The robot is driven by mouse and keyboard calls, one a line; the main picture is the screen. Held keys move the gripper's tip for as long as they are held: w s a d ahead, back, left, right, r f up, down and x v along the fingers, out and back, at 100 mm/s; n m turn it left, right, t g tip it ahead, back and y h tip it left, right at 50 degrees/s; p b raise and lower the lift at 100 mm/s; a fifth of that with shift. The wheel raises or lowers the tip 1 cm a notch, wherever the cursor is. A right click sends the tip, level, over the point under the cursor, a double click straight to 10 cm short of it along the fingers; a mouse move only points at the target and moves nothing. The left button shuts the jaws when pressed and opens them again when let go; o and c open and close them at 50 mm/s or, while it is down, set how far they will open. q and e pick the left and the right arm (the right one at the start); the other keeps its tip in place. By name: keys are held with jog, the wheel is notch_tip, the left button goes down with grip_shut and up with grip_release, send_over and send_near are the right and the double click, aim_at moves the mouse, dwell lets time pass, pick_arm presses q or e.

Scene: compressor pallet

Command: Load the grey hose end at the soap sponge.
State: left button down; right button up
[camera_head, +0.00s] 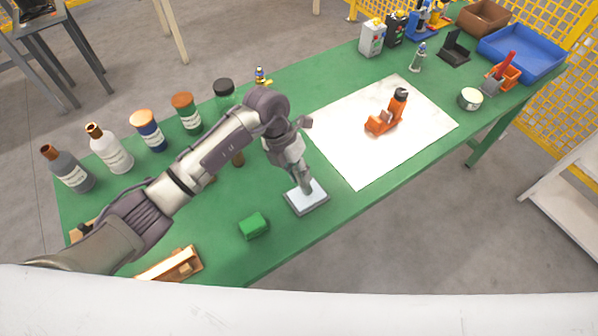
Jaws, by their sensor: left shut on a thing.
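My left gripper (305,187) points down over a flat pale grey-blue pad (308,203) at the table's near edge, which looks like the soap sponge. It is shut on a small grey thing, likely the grey hose end; the fingers hide most of it. The tips are at or just above the pad; I cannot tell if the held thing touches it. A green block (253,226) lies to the left of the pad. My right gripper is not in view.
The green table (340,222) carries a white sheet (355,155) with an orange tool (383,122). Several bottles and jars, including a white bottle (110,150), stand at the left. A blue tray (522,52) and a round tin (470,98) are at the right.

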pick_arm(q)
jog(key=shift+f+b, duration=0.45)
jog(key=shift+f, duration=0.05)
dwell(0.5)
jog(key=shift+s+f, duration=0.1)
jog(key=shift+f, duration=0.05)
dwell(1.0)
jog(key=shift+r+p, duration=0.8)
jog(key=shift+r, duration=0.4)
jog(key=shift+r+p, duration=1.55)
jog(key=shift+r, duration=0.85)
